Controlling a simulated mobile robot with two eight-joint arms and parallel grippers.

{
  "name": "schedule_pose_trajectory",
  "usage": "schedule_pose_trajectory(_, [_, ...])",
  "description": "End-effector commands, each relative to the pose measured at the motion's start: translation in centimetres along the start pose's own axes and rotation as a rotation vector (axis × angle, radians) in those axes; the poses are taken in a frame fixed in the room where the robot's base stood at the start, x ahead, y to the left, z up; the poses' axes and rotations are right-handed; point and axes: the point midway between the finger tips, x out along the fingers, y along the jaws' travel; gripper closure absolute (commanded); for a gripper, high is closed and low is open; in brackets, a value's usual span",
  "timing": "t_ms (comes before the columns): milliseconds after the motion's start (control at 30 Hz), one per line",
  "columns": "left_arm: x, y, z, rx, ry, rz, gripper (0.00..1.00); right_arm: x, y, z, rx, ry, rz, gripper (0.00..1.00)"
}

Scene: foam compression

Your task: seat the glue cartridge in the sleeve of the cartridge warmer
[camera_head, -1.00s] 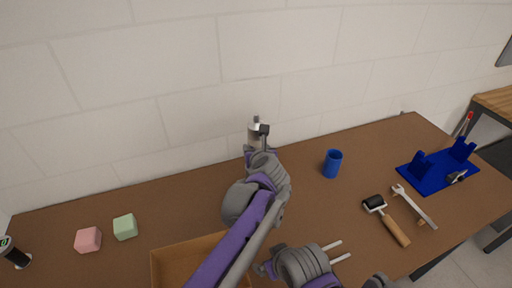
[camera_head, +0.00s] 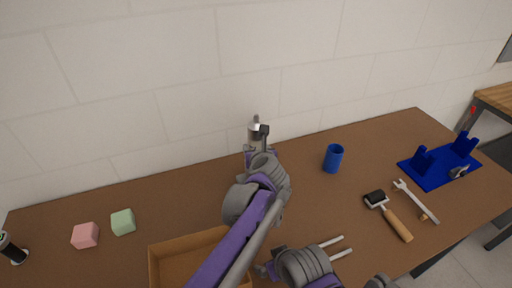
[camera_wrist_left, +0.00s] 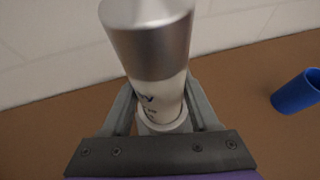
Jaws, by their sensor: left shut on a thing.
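The glue cartridge (camera_wrist_left: 150,50) has a silver end and a white body with dark lettering. My left gripper (camera_wrist_left: 162,112) is shut on it; in the head view the cartridge (camera_head: 253,133) shows beyond the wrist, partly hidden by the gripper (camera_head: 258,148). A pale ring (camera_wrist_left: 165,121) surrounds the white body between the fingers; I cannot tell whether it belongs to the cartridge or to a sleeve. No warmer is clearly identifiable; the arm hides part of the table. My right gripper (camera_head: 339,248) is open and empty over the table's front.
A blue cup (camera_head: 333,158) stands right of my left gripper. A blue stand (camera_head: 438,168), a wrench (camera_head: 416,202) and a roller (camera_head: 389,215) lie right. An open box (camera_head: 165,249), a green cube (camera_head: 123,222), a pink cube (camera_head: 85,235) and a dark can (camera_head: 12,250) are left.

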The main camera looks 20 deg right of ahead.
Motion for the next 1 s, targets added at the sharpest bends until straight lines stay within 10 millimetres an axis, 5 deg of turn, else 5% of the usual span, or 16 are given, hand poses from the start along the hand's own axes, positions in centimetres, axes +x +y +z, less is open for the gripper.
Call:
schedule_pose_trajectory(467, [0.6,-0.1,-1.3,0.0,0.001,-0.001,1.0,0.9,0.0,1.0,0.0,-0.008,0.0,0.05])
schedule_pose_trajectory(500, [0.5,-0.1,-1.2,0.0,0.001,-0.001,0.32,0.9,0.0,0.9,0.0,-0.008,0.0,0.05])
schedule_pose_trajectory(600, [0.6,0.0,-1.2,0.0,0.001,-0.001,0.14,0.9,0.0,1.0,0.001,-0.007,-0.001,0.05])
schedule_pose_trajectory(667, [0.6,0.0,-1.2,0.0,0.001,0.0,0.04,0.9,0.0,1.0,0.001,-0.007,-0.001,0.05])
schedule_pose_trajectory(1000, [0.6,0.0,-1.3,-0.001,0.002,0.0,0.04,0.9,-0.1,1.0,0.001,-0.007,-0.002,0.05])
